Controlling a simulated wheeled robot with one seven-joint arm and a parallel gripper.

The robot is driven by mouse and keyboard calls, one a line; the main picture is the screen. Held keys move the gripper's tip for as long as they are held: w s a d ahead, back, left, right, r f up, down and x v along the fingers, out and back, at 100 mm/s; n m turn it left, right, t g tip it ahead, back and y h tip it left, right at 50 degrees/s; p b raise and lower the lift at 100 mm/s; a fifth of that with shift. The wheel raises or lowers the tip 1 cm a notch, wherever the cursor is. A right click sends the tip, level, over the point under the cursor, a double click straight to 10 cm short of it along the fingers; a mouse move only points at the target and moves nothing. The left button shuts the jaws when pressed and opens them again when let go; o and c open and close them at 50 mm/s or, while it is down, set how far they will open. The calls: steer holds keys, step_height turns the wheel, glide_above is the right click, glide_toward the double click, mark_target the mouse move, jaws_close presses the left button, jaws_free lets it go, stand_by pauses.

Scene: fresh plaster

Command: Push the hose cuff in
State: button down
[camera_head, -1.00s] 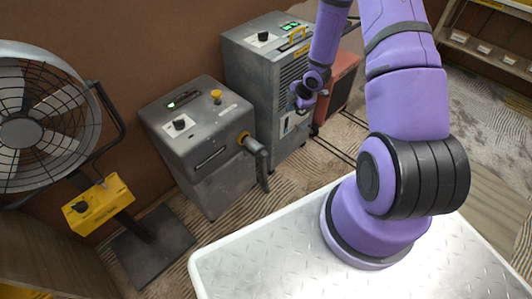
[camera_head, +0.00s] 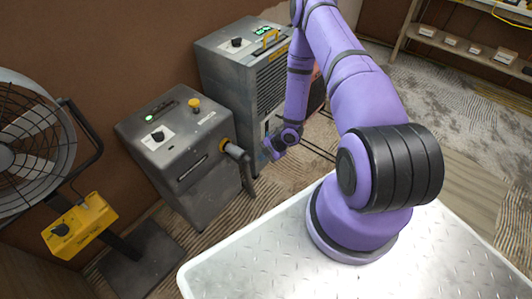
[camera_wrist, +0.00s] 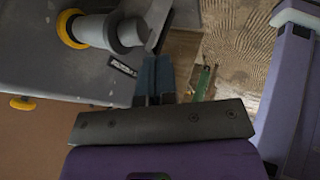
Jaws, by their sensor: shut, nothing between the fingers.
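The grey hose cuff (camera_head: 237,153) sits at the yellow ring (camera_head: 225,145) on the right side of the low grey machine (camera_head: 180,140), with a dark hose (camera_head: 248,178) hanging from it. In the wrist view the cuff (camera_wrist: 127,33) sticks out of the yellow ring (camera_wrist: 68,28); how deep it sits I cannot tell. My gripper (camera_head: 266,150) is just right of the cuff in the head view. In the wrist view its blue fingers (camera_wrist: 156,75) are together and empty, below and right of the cuff, apparently apart from it.
A taller grey machine (camera_head: 225,70) stands behind my gripper. A fan (camera_head: 28,150) and a yellow box (camera_head: 80,225) are at the left. A green strip (camera_wrist: 203,83) lies near my fingers in the wrist view. Patterned floor is open between the machines and my base.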

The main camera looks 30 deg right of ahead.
mark_target(242, 151)
steer(key=w+a+f, duration=0.3)
steer(key=w+f, duration=0.1)
steer(key=w, duration=0.1)
steer(key=shift+w+a, duration=0.25)
steer(key=shift+a, duration=0.1)
steer(key=shift+w+a, duration=0.25)
steer(key=shift+w, duration=0.5)
steer(key=shift+w+a, duration=0.2)
steer(key=shift+w, duration=0.5)
steer(key=shift+w+a, duration=0.25)
steer(key=shift+w, duration=0.5)
